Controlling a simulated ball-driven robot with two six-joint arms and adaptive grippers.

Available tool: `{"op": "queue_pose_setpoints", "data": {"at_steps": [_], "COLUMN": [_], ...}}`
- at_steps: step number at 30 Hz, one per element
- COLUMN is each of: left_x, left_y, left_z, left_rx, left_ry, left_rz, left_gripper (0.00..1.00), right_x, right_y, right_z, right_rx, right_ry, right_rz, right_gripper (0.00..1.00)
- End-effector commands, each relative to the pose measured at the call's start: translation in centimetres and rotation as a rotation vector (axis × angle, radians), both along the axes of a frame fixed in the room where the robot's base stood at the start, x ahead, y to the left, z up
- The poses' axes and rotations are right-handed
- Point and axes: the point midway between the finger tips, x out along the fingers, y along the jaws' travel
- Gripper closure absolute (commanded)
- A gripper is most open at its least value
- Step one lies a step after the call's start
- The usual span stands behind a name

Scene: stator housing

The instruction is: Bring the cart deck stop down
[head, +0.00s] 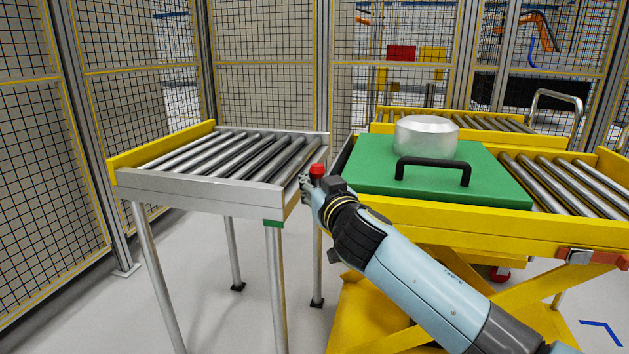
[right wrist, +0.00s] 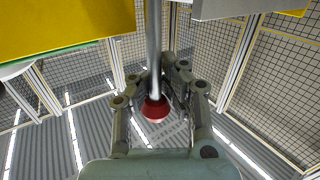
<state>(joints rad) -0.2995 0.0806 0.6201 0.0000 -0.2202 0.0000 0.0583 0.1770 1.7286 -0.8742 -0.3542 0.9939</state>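A red knob (head: 317,170) stands at the gap between the roller table and the yellow cart. In the right wrist view the red knob (right wrist: 155,108) sits at the end of a bare metal rod (right wrist: 153,45). My right gripper (head: 309,187) reaches in from the lower right and is at the knob. In the right wrist view the fingers of my right gripper (right wrist: 158,80) are spread on either side of the knob and rod. A gap shows on the right side of the knob; contact on the left side is unclear. My left gripper is out of view.
The yellow cart (head: 480,226) carries a green plate (head: 370,177) with a black handle (head: 434,165) and a silver round housing (head: 427,137). The roller table (head: 200,186) stands to the left. A red latch (head: 590,257) is on the cart's side. Mesh fencing (head: 265,75) surrounds the area.

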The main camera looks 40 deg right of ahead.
Motion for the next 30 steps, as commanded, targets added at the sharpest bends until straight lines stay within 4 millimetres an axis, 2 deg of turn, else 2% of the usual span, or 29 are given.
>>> {"op": "queue_pose_setpoints", "data": {"at_steps": [11,20,24,30], "left_x": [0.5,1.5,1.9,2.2], "left_y": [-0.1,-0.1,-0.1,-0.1], "left_z": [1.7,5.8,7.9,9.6], "left_rx": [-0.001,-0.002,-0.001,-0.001], "left_ry": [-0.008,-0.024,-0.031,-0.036], "left_rz": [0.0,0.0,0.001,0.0], "left_gripper": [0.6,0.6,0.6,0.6], "right_x": [0.3,1.5,2.3,3.4], "right_y": [0.6,1.7,2.5,3.4], "right_z": [-0.1,0.1,-0.3,-1.3], "right_rx": [-0.035,-0.149,-0.235,-0.359], "right_ry": [0.055,0.191,0.292,0.435], "right_rz": [0.004,0.007,0.008,0.01], "right_gripper": [1.0,1.0,1.0,1.0]}}
